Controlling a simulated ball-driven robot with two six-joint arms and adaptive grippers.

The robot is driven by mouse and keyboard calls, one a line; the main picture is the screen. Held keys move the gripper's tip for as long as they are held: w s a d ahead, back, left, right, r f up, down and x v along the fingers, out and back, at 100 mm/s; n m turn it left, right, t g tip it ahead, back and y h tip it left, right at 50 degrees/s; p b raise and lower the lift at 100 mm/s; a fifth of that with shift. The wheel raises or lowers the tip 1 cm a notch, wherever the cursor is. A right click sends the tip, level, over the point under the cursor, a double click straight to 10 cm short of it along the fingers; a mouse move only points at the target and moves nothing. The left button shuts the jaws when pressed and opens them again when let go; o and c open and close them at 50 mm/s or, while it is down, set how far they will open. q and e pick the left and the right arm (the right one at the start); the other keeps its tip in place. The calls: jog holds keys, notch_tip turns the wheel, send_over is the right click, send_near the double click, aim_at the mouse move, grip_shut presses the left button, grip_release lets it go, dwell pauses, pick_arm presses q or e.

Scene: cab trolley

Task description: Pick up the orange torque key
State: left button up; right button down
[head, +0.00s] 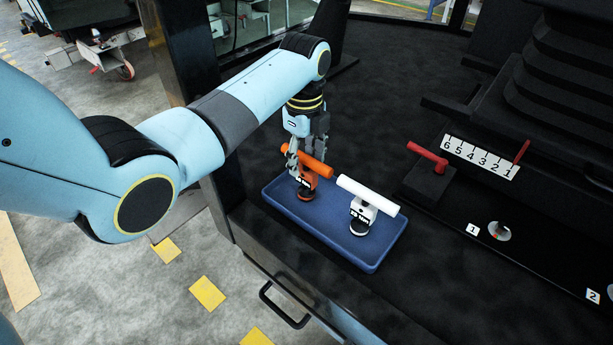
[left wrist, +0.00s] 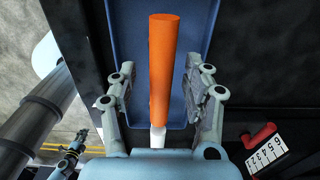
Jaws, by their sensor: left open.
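The orange torque key (head: 307,178) stands upright in the blue tray (head: 335,249), with its T-shaped handle on top. In the left wrist view its orange handle (left wrist: 166,65) runs lengthwise between the two fingers. My left gripper (head: 306,162) is open and points down at the key, with one finger on each side of the handle. In the left wrist view the gripper (left wrist: 162,100) shows a gap between each finger and the handle. A white torque key (head: 366,204) stands in the same tray to the right.
A red lever (head: 428,157) on a black block and a white number scale (head: 481,157) stand to the right. A sunk fitting beside label 1 (head: 499,231) lies further right. A handle (head: 284,305) sticks out below the tray. A dark post (head: 195,75) stands behind my left arm.

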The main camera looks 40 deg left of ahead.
aim_at(307, 169)
pick_arm(q)
jog(key=f, duration=0.4)
jog(key=shift+d+b, duration=0.2)
jog(key=shift+b, duration=0.2)
jog(key=shift+f, duration=0.2)
jog(key=c, duration=0.4)
grip_shut()
pick_arm(e)
jog(key=shift+w+a+f, duration=0.3)
jog(key=shift+w+f, duration=0.2)
jog(key=shift+w, duration=0.05)
pick_arm(q)
jog(key=shift+r, duration=0.1)
